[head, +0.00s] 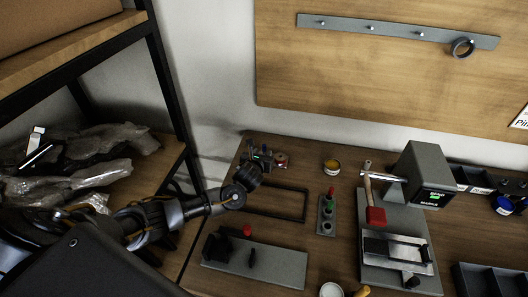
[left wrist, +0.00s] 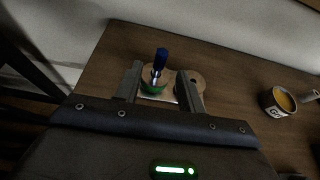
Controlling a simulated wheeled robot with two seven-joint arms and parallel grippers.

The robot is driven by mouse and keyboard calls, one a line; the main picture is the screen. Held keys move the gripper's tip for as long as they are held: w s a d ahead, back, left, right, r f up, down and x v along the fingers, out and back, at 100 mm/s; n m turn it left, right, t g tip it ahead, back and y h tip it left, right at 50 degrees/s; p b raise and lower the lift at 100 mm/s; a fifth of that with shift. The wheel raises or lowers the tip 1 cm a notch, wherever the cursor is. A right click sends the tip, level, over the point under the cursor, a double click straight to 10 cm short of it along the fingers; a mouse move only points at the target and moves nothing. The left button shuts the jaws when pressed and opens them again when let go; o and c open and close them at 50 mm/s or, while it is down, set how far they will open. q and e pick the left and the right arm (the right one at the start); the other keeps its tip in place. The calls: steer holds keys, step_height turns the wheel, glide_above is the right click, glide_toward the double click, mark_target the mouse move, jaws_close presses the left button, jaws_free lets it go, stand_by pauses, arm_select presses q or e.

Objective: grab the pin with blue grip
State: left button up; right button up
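The pin with the blue grip (left wrist: 161,58) stands upright in the left wrist view, with a metal shank and a green part at its foot. My left gripper (left wrist: 161,88) is open, with one finger on each side of the pin in that view. A gap shows between the fingers, and I cannot tell whether either touches the pin. In the head view my left gripper (head: 256,163) is over the back left corner of the table, and it partly hides the things there. My right gripper is not in view.
A red-topped pin (head: 331,192) stands in a grey holder (head: 325,228). A shelf (head: 165,160) with plastic-wrapped items stands at left.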

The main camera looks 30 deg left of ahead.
mark_target(264, 149)
arm_select(q)
steer(key=shift+p+x, duration=0.4)
steer(key=shift+x, duration=2.15)
steer(key=shift+a+r, duration=0.1)
steer(key=shift+r, duration=0.05)
jaws_close()
